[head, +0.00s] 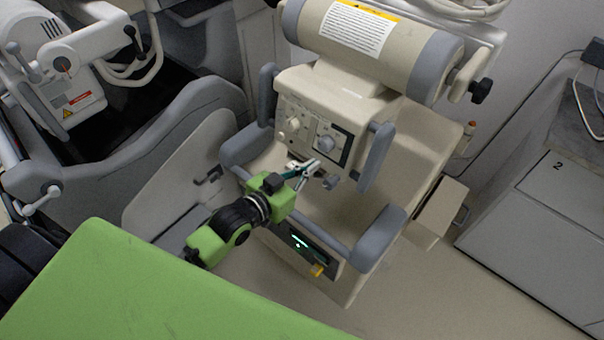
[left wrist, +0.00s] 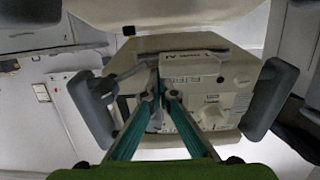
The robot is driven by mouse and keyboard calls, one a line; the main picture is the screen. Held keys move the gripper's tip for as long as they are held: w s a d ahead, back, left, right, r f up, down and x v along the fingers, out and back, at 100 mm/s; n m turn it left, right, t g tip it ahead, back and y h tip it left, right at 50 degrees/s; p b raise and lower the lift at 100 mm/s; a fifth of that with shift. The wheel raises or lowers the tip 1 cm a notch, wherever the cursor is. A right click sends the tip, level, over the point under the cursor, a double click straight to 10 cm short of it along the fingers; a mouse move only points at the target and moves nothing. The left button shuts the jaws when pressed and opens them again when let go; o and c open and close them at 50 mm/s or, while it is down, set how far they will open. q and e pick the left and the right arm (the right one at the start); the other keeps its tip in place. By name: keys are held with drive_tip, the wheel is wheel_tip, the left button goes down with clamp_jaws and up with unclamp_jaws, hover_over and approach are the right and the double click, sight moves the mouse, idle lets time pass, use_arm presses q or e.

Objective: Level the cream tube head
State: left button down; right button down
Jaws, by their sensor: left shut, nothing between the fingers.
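The cream tube head (head: 375,45) is a thick cylinder with grey end bands and a white and yellow warning label. It slopes down to the right in the head view. Under it hangs a cream control box (head: 315,125) with knobs and a grey handle on each side. The box also shows in the left wrist view (left wrist: 205,110). My left gripper (head: 312,170), green with teal fingers, is shut and empty at the box's lower edge. In the left wrist view its fingertips (left wrist: 161,94) overlap the box; contact cannot be told. My right gripper is not in view.
The cart's body (head: 425,135) has a grey rail (head: 375,238) and a lit panel (head: 303,243) below my left gripper. Grey cabinets (head: 555,215) stand at the right. Some floor is bare at the lower right.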

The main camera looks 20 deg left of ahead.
use_arm(q)
drive_tip(key=w+f+b, duration=0.1)
drive_tip(key=w+f+t+b, duration=0.1)
drive_tip(key=f+b, duration=0.1)
drive_tip(key=shift+w+d, duration=0.15)
drive_tip(key=shift+d, duration=0.25)
drive_tip(key=w+b, duration=0.1)
drive_tip(key=w+d+f, duration=0.1)
drive_tip(key=shift+w+f+b, duration=0.3)
drive_tip(key=shift+w+b, duration=0.05)
drive_tip(key=shift+b, duration=0.05)
drive_tip(key=shift+w+f, duration=0.1)
drive_tip(key=shift+w, duration=0.05)
